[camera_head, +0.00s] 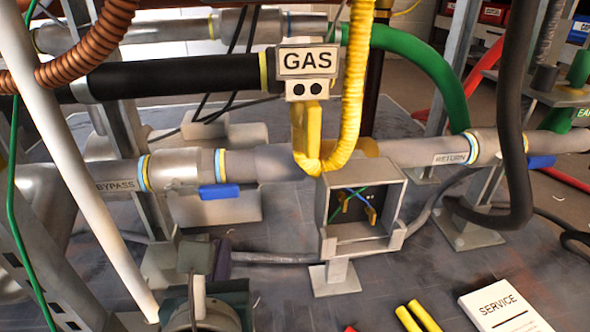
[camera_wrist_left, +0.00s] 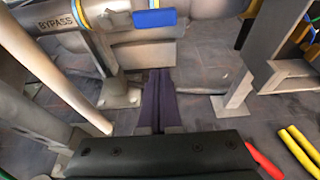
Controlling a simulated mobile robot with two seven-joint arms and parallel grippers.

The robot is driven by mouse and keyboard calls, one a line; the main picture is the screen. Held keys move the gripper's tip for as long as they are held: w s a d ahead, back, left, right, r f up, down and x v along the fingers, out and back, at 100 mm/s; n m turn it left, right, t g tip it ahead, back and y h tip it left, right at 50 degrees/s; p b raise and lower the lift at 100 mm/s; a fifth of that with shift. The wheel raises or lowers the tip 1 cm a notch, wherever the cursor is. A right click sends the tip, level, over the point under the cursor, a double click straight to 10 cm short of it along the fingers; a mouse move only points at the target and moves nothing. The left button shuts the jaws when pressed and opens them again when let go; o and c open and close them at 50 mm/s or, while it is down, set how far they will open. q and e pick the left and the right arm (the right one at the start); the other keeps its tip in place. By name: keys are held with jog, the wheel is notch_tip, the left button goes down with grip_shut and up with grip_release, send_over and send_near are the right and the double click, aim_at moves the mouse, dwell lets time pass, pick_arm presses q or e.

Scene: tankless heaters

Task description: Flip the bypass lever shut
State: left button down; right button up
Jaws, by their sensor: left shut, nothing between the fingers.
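The bypass lever is a short blue handle (camera_head: 219,191) on the grey pipe labelled BYPASS (camera_head: 115,186). The handle lies roughly along the pipe, at its lower front side. It also shows at the top of the left wrist view (camera_wrist_left: 154,17). My left gripper (camera_head: 222,257) is below the lever in the head view, apart from it. Its dark purple fingers (camera_wrist_left: 160,72) are together, with nothing between them, and point toward the area below the lever. My right gripper is not in view.
A white slanted pipe (camera_head: 70,150) stands left of my left gripper. An open grey box with wires (camera_head: 327,210) stands to its right on a post. A second blue lever (camera_head: 541,161) sits on the RETURN pipe. Yellow and red handles and a SERVICE booklet (camera_head: 503,308) lie at lower right.

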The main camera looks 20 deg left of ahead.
aim_at(219, 192)
pick_arm(q)
jog(key=b+x, duration=0.3)
jog(key=x, duration=0.3)
notch_tip(219, 192, up, 4)
jog(key=p, duration=0.4)
jog(key=shift+s+d, duration=0.1)
jog(key=shift+s, duration=0.05)
jog(key=shift+r, duration=0.1)
